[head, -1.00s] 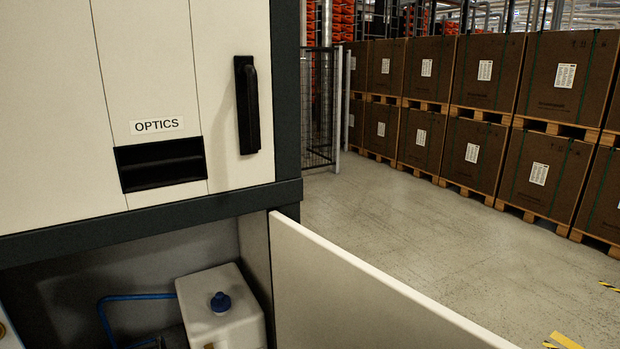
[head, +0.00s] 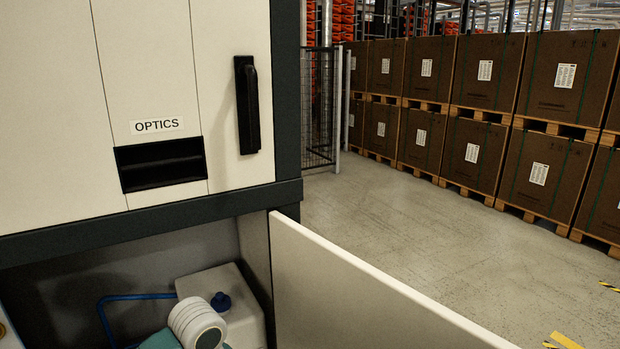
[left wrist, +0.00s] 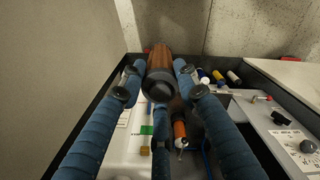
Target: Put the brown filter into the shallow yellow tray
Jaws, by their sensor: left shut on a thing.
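The brown filter (left wrist: 158,58), a brown cylinder with a dark end cap, is between the fingers of my left gripper (left wrist: 160,76) in the left wrist view. The blue ribbed fingers are shut on it. In the head view a white ribbed part of my left arm (head: 194,323) shows at the bottom, in front of the open lower cabinet; the gripper and filter are hidden there. My right gripper is in neither view. I see no shallow yellow tray.
A white tank (head: 243,303) with a blue cap stands inside the lower cabinet, near a blue hose (head: 135,297). The cabinet door (head: 350,290) stands open. Below the gripper lie a dark-edged bin and a control panel (left wrist: 285,118) with a knob. Boxes on pallets (head: 485,150) line the aisle.

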